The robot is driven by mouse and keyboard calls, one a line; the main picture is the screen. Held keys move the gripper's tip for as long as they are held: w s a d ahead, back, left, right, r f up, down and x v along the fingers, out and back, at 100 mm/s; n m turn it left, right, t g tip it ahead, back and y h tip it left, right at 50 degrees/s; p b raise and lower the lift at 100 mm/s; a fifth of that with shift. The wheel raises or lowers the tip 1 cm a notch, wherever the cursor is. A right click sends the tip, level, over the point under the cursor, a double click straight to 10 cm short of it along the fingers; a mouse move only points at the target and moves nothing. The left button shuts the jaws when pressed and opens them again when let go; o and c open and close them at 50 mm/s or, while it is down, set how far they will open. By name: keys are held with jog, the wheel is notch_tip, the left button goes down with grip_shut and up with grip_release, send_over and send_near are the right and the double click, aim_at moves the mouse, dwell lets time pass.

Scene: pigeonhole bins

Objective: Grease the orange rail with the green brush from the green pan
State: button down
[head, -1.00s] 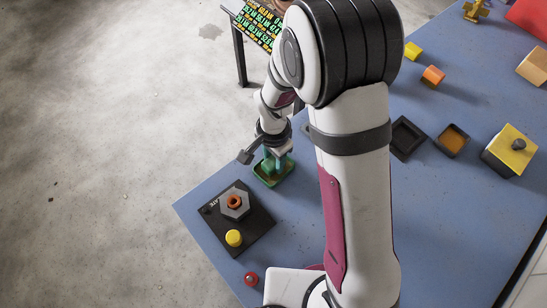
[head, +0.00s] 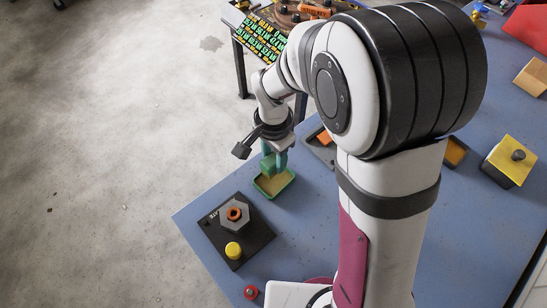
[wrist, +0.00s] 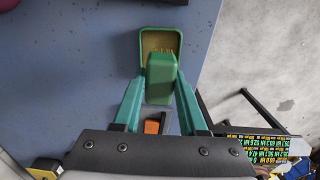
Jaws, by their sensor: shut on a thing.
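My gripper (head: 273,163) has teal fingers and is shut on the green brush (wrist: 162,80), a block-like piece between the fingertips. The green pan (head: 289,184), with a tan-yellow inside, sits on the blue table just below the brush. In the wrist view the brush covers part of the pan (wrist: 143,42). The brush appears raised over the pan, its underside hidden. An orange piece on a grey base, perhaps the orange rail (head: 325,137), lies right of my gripper, partly hidden by my arm. It also shows between the fingers in the wrist view (wrist: 153,127).
A black plate (head: 257,239) with a grey hex nut and yellow knob stands nearer, beside a red button (head: 251,292). A yellow-topped block (head: 511,158) is at right. A lit panel (head: 262,36) stands at the back. My arm hides the middle of the table.

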jog(key=w+d+r, duration=0.2)
jog(key=w+d, duration=0.5)
jog(key=w, duration=0.1)
jog(key=w+d+r, duration=0.3)
jog(key=w+d, duration=0.4)
jog(key=f, duration=0.3)
jog(key=d+f, duration=0.1)
jog(key=f, duration=0.2)
jog(key=shift+w+d+f, duration=0.1)
jog(key=shift+w, duration=0.1)
jog(key=shift+f, duration=0.4)
jog(key=shift+f, duration=0.1)
jog(key=shift+f, duration=1.4)
jog(key=shift+s+a, duration=0.35)
